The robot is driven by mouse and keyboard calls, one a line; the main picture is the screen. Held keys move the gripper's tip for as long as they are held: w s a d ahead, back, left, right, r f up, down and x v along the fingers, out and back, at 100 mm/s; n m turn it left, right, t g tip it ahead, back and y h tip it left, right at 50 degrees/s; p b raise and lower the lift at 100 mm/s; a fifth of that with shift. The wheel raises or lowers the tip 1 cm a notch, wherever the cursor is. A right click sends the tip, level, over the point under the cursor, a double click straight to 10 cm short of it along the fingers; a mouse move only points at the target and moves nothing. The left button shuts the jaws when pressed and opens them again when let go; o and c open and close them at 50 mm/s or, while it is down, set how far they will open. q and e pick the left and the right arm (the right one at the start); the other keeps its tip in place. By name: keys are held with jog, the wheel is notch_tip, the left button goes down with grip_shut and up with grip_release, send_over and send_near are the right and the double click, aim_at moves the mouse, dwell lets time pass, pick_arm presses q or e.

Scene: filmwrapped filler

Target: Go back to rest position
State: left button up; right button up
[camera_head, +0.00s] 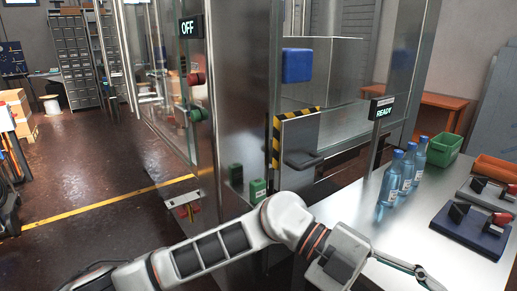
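My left arm comes in from the lower left, bends near the machine's corner and reaches right over the front of the metal table (345,207). My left gripper (408,272) is low in the head view, with one thin finger showing at the right. The rest of its fingers is cut off by the bottom edge, so its opening is unclear. I see nothing held in the part that shows. My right gripper is not in view.
Several blue-capped bottles (404,174) stand on the table behind the gripper. A green bin (443,149), an orange tray (495,168) and a dark fixture (470,232) lie right. The glass-and-metal machine (240,110) stands close behind my arm. Floor at left is open.

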pick_arm(q)
jog(key=w+a+r+n+t+h, duration=0.3)
jog(key=w+a+n+t+h, duration=0.4)
jog(key=w+n+t+h, duration=0.55)
jog(key=w+a+f+n+t+y, duration=0.4)
jog(key=a+f+n+t+y, duration=0.1)
jog(key=a+f+n+t, duration=0.2)
jog(key=w+a+f+n+t+y, duration=0.3)
jog(key=a+f+n+t+y, duration=0.2)
jog(key=a+f+n+t, duration=0.15)
jog(key=s+a+f+n+g+y, duration=0.1)
jog(key=s+a+f+n+y, duration=0.2)
jog(key=a+f, duration=0.45)
jog(key=s+a+f+n+g+y, duration=0.15)
jog(key=a+f+y, duration=0.4)
jog(key=f, duration=0.55)
jog(key=s+a+f+n+g+y, duration=0.2)
jog(key=s+a+f+g+y, duration=0.1)
jog(key=s+a+f, duration=0.7)
jog(key=s+f+g, duration=0.1)
jog(key=s+f, duration=0.2)
jog(key=f, duration=0.1)
jog(key=shift+y, duration=0.3)
